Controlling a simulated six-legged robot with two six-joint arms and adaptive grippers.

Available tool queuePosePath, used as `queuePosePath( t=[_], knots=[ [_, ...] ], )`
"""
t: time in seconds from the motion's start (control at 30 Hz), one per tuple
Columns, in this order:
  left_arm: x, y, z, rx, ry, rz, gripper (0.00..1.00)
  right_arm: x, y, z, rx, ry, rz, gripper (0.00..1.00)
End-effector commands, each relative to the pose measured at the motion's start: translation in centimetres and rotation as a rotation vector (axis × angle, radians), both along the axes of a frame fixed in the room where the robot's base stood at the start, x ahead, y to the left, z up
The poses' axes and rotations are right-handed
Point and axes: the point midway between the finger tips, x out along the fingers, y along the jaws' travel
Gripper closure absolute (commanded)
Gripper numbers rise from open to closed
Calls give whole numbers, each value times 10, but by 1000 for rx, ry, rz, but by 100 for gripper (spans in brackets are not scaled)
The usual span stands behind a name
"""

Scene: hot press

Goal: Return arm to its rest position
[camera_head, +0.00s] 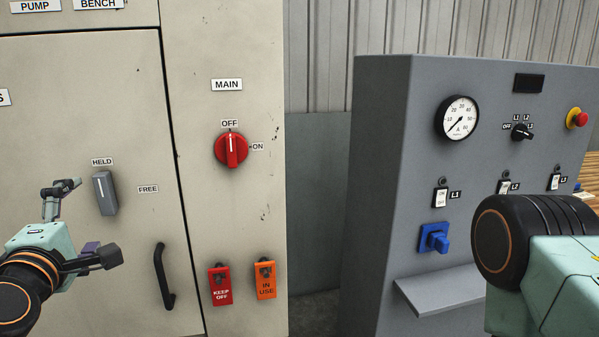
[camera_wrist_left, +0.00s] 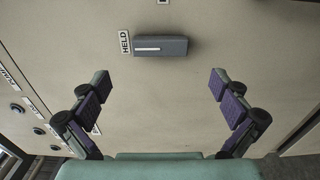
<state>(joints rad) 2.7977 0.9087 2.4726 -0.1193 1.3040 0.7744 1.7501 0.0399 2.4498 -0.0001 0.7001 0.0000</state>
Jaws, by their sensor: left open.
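My left gripper (camera_head: 92,220) is at the lower left of the head view, in front of the beige cabinet (camera_head: 225,55). Its two fingers are spread apart with nothing between them. In the left wrist view my left gripper (camera_wrist_left: 159,88) shows both purple-padded fingers wide apart and empty. The grey latch handle (camera_head: 105,193) on the cabinet door stands upright, by the HELD label, apart from the fingers in the picture. The latch handle (camera_wrist_left: 160,46) also shows beyond the fingertips in the left wrist view. Part of my right arm shows at lower right; its gripper is out of view.
A red MAIN knob (camera_head: 231,149) has its white mark up at OFF. Red KEEP OFF (camera_head: 220,286) and orange IN USE (camera_head: 266,280) tags hang below. A black door handle (camera_head: 163,276) sticks out. A grey console (camera_head: 380,180) with a shelf (camera_head: 445,291) stands right.

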Motion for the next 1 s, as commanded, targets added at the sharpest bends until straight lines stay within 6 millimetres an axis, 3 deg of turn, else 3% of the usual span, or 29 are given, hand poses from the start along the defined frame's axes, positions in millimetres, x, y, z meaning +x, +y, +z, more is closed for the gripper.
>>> queuePosePath(
  t=[0.37, 0.63, 1.0],
  knots=[
    [32, 7, 0, 7, 3, 0, 1, 0, 0, 0, 0, 1, 0, 100],
    [71, 16, 0, 8, 2, -2, 1, 0, 0, 0, 0, 1, 0, 100],
    [69, 14, 5, 343, 86, -2, 1, 0, 0, 35, 0, 0, 0, 100]
  ],
)
